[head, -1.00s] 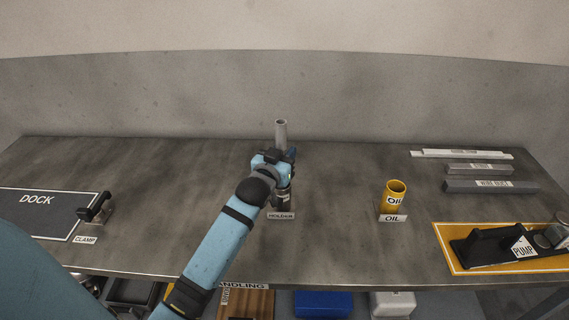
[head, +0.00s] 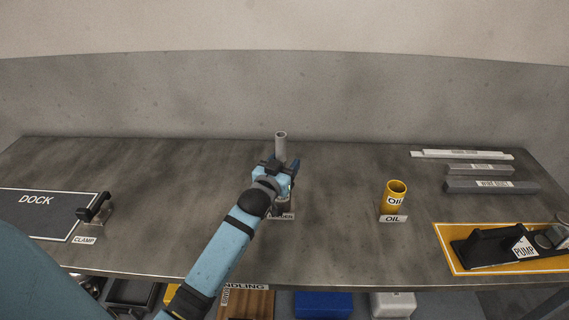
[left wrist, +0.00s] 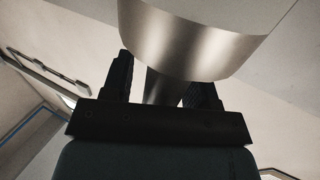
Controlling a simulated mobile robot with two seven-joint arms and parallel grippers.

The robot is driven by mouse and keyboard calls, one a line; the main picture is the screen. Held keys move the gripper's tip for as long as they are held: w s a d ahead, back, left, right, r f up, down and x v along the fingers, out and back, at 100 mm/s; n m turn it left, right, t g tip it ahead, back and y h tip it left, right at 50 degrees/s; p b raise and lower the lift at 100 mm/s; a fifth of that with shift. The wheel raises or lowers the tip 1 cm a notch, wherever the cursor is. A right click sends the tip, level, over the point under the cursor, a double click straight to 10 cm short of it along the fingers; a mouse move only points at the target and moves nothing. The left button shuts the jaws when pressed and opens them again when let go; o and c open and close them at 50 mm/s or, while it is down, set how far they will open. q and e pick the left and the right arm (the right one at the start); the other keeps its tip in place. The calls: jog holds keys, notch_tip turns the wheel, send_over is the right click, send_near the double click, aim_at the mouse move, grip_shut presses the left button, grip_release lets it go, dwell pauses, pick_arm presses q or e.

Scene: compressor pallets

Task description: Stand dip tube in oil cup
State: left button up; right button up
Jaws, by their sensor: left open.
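The grey dip tube (head: 281,146) stands about upright at the holder (head: 281,216), with its open top showing above my gripper. My left gripper (head: 284,170) is open, with its fingers on either side of the tube. In the left wrist view a shiny metal cylinder (left wrist: 195,45) fills the top, and a narrower part (left wrist: 160,88) runs down between the two dark fingers. The tube's lower end and most of the holder are hidden by my gripper and arm. The yellow oil cup (head: 396,189) stands upright to the right, behind its OIL label. My right gripper is not in view.
The dock mat (head: 38,203) and a black clamp (head: 95,208) are at the left. The bench between holder and cup is clear.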

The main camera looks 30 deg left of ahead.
pick_arm(q)
jog(key=s+d, duration=0.1)
jog(key=s, duration=1.1)
jog(key=shift+d+r, duration=0.2)
jog(key=shift+d, duration=0.15)
